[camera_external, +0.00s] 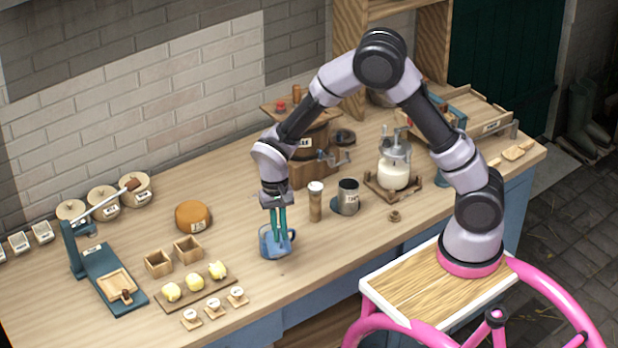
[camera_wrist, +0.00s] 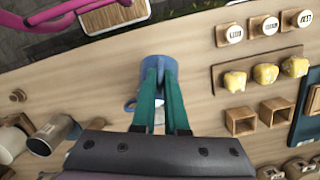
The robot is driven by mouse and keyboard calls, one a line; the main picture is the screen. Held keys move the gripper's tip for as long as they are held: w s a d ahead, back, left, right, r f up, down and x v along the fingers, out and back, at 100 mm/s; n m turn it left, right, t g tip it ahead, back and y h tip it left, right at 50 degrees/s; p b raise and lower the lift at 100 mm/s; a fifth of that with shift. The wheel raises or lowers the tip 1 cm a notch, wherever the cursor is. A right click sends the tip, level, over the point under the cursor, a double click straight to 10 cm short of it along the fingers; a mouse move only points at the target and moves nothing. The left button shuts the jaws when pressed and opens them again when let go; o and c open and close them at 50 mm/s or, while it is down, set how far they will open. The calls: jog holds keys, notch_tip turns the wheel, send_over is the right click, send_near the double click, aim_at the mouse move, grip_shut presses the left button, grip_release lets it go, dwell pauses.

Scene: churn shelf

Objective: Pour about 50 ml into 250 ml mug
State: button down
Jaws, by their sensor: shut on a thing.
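A blue mug (camera_external: 267,246) with a handle is near the front edge of the bench, under my gripper (camera_external: 280,234). My gripper points down, its two teal fingers shut on the mug. In the wrist view the mug (camera_wrist: 157,62) lies between and beyond the fingertips (camera_wrist: 160,72). I cannot tell whether it touches the bench, and its contents are hidden. The labels are too small to read as volumes.
A wooden cylinder (camera_external: 315,203) with a white top stands between the two mugs. A glass churn (camera_external: 394,168) is behind right. Left are wooden boxes (camera_external: 158,263), yellow lumps on a board (camera_external: 195,282) and a blue press (camera_external: 110,280). Bench is clear just right of the blue mug.

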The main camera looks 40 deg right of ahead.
jog(key=shift+w, duration=0.15)
jog(key=shift+w+d+r+g+y+p, duration=0.25)
jog(key=shift+w+g+p, duration=0.15)
jog(key=shift+g+p, duration=0.3)
jog(key=shift+w+d+r+g+y+p, duration=0.15)
jog(key=shift+w+r+g+p, duration=0.15)
jog(key=shift+g+p, duration=0.35)
dwell(0.5)
jog(key=shift+a, duration=0.1)
jog(key=shift+s+a+f+t, duration=0.15)
jog(key=shift+s+t, duration=0.15)
jog(key=shift+t, duration=0.15)
jog(key=shift+s+a+f+t+h, duration=0.15)
jog(key=shift+s+f+t+h, duration=0.05)
jog(key=shift+s+t, duration=0.2)
jog(key=shift+s+a+f+t+h, duration=0.2)
jog(key=shift+s+t, duration=0.1)
jog(key=shift+t, duration=0.2)
jog(key=shift+s+r+t, duration=0.25)
jog(key=shift+t, duration=0.45)
